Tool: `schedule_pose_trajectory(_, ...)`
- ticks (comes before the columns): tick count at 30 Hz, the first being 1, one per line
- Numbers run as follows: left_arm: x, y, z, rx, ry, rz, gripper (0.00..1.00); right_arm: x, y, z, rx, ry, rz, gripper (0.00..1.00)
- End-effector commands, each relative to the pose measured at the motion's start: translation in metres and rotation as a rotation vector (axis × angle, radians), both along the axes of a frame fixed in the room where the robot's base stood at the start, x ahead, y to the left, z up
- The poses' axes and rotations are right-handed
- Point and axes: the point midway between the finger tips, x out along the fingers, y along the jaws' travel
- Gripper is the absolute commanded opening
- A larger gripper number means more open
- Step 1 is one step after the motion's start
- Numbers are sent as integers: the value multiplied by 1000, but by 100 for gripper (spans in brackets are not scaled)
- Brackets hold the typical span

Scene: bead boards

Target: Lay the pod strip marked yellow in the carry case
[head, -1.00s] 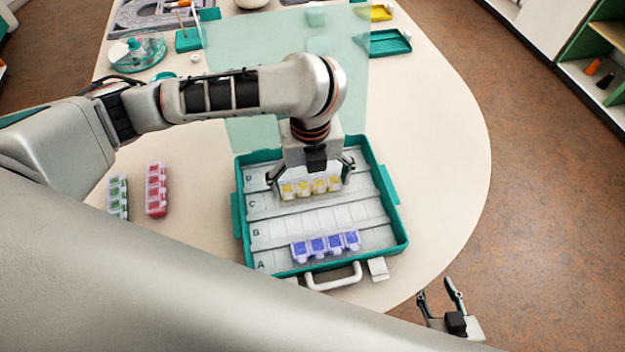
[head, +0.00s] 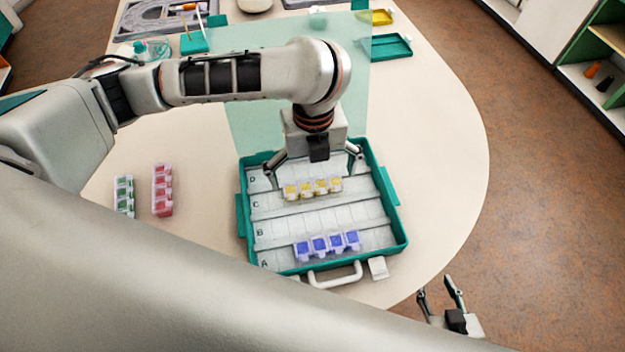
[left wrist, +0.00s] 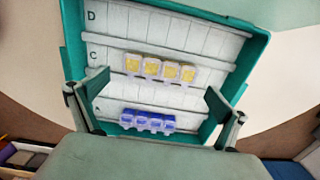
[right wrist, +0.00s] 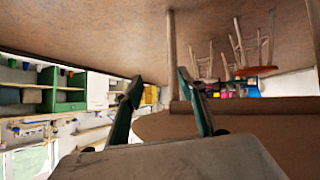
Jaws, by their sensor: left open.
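The yellow pod strip (head: 313,188) lies in the open teal carry case (head: 392,205), in the row marked C. It also shows in the left wrist view (left wrist: 160,69), flat and lined up with the row. My left gripper (head: 314,168) is open and empty above the strip, its fingers wide apart and clear of the strip's ends. A blue-violet pod strip (head: 327,244) lies in row A of the case, nearest the handle. My right gripper (head: 441,290) is open and empty, off the table's front right edge.
A red pod strip (head: 162,190) and a green pod strip (head: 124,196) stand on the table left of the case. The clear lid (head: 350,90) is raised behind the case. A teal tray (head: 391,46) is further back. The table right of the case is clear.

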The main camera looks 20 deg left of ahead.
Motion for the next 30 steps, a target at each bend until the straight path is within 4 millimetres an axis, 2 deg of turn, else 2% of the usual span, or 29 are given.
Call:
schedule_pose_trajectory(1, 3, 1, 20, 1, -12, 0, 100, 3, 2, 11, 6, -9, 0, 40)
schedule_pose_trajectory(3, 2, 1, 34, 1, -12, 0, 100, 2, 4, 16, 12, -9, 0, 40)
schedule_pose_trajectory(9, 1, 0, 69, 0, -6, 0, 100, -7, 7, 16, 26, 11, 0, 40)
schedule_pose_trajectory(12, 0, 0, 79, 1, -4, 0, 100, -8, 7, 17, 28, 15, -1, 40)
schedule_pose_trajectory(18, 0, 0, 87, 0, 0, 1, 100, -8, 7, 19, 30, 14, -2, 40)
schedule_pose_trajectory(30, 0, 0, 87, 0, 1, 0, 100, -6, 7, 20, 29, 10, -4, 40)
